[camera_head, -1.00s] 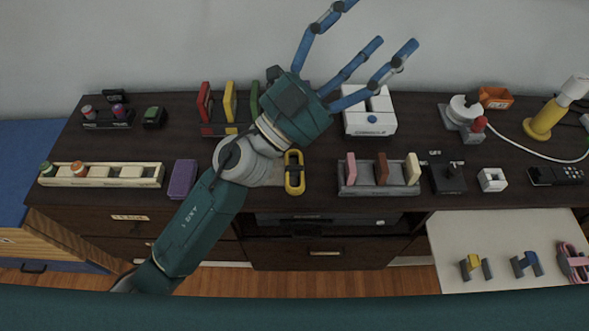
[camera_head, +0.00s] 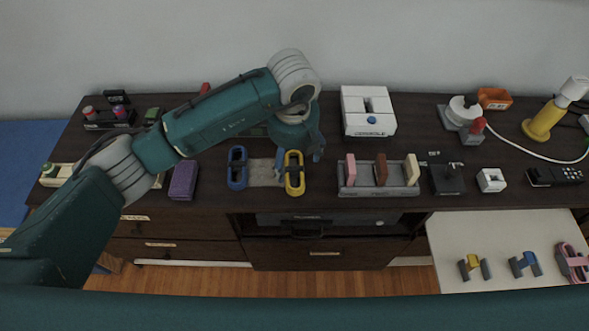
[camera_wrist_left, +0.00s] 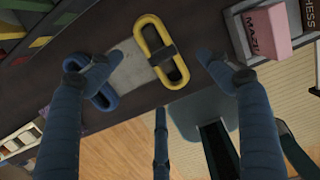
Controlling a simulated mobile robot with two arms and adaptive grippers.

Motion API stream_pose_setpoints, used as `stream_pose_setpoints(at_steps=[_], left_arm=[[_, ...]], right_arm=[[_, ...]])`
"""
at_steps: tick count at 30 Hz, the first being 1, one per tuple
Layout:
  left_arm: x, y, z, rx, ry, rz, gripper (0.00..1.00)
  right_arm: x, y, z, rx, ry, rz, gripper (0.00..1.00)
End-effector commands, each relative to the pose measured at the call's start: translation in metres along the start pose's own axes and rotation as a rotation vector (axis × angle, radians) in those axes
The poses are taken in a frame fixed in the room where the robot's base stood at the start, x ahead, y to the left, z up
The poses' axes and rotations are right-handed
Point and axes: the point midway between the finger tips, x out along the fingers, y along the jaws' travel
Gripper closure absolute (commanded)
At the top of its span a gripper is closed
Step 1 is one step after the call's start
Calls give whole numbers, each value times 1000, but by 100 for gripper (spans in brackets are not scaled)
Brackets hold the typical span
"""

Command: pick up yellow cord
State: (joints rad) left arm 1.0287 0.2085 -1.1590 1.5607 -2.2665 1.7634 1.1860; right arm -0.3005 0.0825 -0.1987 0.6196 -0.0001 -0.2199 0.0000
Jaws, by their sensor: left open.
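The yellow cord (camera_head: 294,174) is an upright oval loop with a dark band round its middle, on the front part of the dark cabinet top. It also shows in the left wrist view (camera_wrist_left: 149,44), between my spread fingers. My left gripper (camera_head: 312,150) is just behind and above it, pointing down, partly hidden by its own wrist. In the left wrist view my left gripper (camera_wrist_left: 158,70) is open and empty, with the yellow cord apart from the fingers. A blue cord (camera_head: 238,168) lies left of the yellow one, with a pale grey pad (camera_head: 265,173) between them.
A grey rack (camera_head: 375,190) with pink, brown and cream blocks stands close on the right. A purple block (camera_head: 183,180) is to the left. A white box (camera_head: 368,112) stands behind. The cabinet's front edge is just before the cords.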

Motion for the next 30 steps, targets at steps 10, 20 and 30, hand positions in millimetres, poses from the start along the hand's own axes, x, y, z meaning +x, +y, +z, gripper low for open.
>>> stream_pose_setpoints(at_steps=[10,20,30], left_arm=[[33,3,1,0,4,-1,22],[70,5,4,2,1,-4,22],[71,4,4,3,1,-5,50]], right_arm=[[-11,-2,-2,0,1,-2,60],[-18,-4,-3,1,2,-5,60],[-17,-4,-3,0,2,-5,60]])
